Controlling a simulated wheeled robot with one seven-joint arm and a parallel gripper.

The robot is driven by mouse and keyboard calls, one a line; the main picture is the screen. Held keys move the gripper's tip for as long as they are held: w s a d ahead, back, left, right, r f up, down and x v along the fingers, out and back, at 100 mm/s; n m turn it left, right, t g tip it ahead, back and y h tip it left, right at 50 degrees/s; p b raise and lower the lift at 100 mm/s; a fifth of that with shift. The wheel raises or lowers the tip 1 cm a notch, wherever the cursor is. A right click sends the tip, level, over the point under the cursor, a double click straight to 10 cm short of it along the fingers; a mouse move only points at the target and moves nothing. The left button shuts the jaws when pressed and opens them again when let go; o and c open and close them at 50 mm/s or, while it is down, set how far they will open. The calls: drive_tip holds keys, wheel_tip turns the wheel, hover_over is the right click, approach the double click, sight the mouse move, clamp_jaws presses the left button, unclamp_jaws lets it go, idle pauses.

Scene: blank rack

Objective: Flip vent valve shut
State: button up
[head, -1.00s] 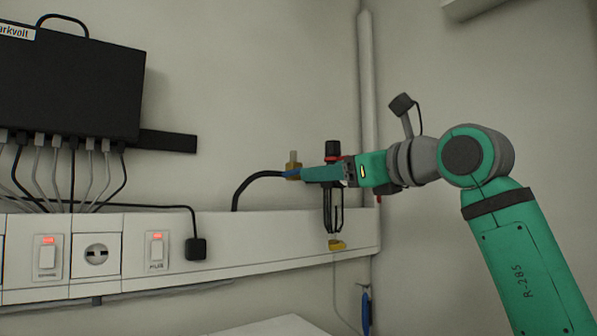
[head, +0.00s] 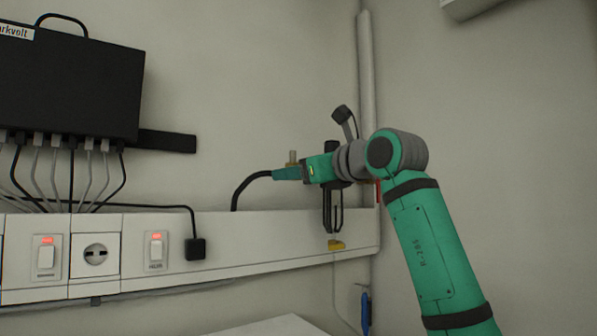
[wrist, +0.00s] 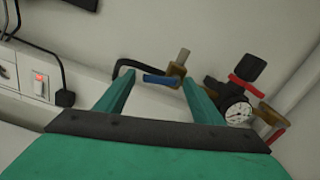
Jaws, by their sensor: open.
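A brass valve (wrist: 177,70) with a grey stem and a blue lever (wrist: 160,80) shows in the wrist view. The lever lies roughly level, pointing left from the brass body. My gripper (wrist: 156,79) is open, with its two green fingers on either side of the lever in the picture; I cannot tell whether they touch it. In the head view, my gripper (head: 276,174) covers the lever, and only the valve's grey stem (head: 293,157) shows above it. A second brass fitting with a red lever (wrist: 276,135) is at the wrist view's right.
A black regulator (wrist: 248,70) with a red ring and a gauge (wrist: 238,112) stands right of the valve. A black hose (head: 245,186) curves down to the white trunking (head: 285,225). A switch (head: 156,250) and a black plug (head: 195,248) are further left.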

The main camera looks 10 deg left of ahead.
drive_tip(key=c, duration=0.9)
drive_tip(key=m, duration=0.2)
drive_tip(key=shift+a+r+m, duration=0.2)
drive_tip(key=shift+r+m, duration=0.1)
drive_tip(key=shift+m, duration=0.1)
drive_tip(key=shift+s, duration=0.1)
drive_tip(key=o, duration=0.9)
drive_tip(key=shift+a, duration=0.1)
